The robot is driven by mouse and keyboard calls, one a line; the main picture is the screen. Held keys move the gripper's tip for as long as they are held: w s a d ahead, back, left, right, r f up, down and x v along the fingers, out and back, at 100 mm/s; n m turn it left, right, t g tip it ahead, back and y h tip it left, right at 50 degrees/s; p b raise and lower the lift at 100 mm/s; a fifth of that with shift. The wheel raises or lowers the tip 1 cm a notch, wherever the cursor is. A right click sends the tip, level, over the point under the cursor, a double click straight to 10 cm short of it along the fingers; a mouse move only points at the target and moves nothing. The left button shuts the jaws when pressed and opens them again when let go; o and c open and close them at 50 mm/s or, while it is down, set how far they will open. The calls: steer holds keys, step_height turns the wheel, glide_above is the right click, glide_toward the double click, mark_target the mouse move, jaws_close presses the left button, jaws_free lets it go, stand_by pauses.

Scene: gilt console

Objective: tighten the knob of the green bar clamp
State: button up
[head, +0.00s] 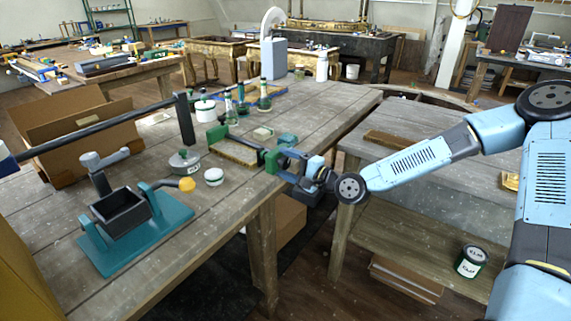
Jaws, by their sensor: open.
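The green bar clamp lies on the grey wooden table (330,107), with one green jaw (216,138) at its left and another green part (271,161) at the table's right edge. A brownish board (236,151) lies between these two ends. My gripper (282,164) is open, reaching in from the right at the table's edge, right beside the clamp's right end. The knob cannot be made out; my gripper seems to cover that end. Whether the fingers touch the clamp cannot be told.
Green-tinted bottles (264,96), a white pot (205,109), a round grey tin (184,161) and a small white jar (214,176) stand left of and behind the clamp. A teal-based device (135,238) is at front left. A lower workbench (440,195) stands to the right.

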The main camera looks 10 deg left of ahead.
steer(key=shift+d, duration=0.1)
steer(key=shift+s+d, duration=0.2)
steer(key=shift+d, duration=0.05)
steer(key=v, duration=1.3)
steer(key=shift+w+f, duration=0.1)
steer(key=w+a+n, duration=0.1)
steer(key=a+n, duration=0.3)
steer(key=n, duration=0.2)
steer(key=w+a+n, duration=0.2)
steer(key=a+n, duration=0.2)
steer(key=n, duration=0.2)
steer(key=w+a+n, duration=0.1)
steer(key=a+n, duration=0.3)
steer(key=n, duration=0.2)
steer(key=shift+w, duration=0.25)
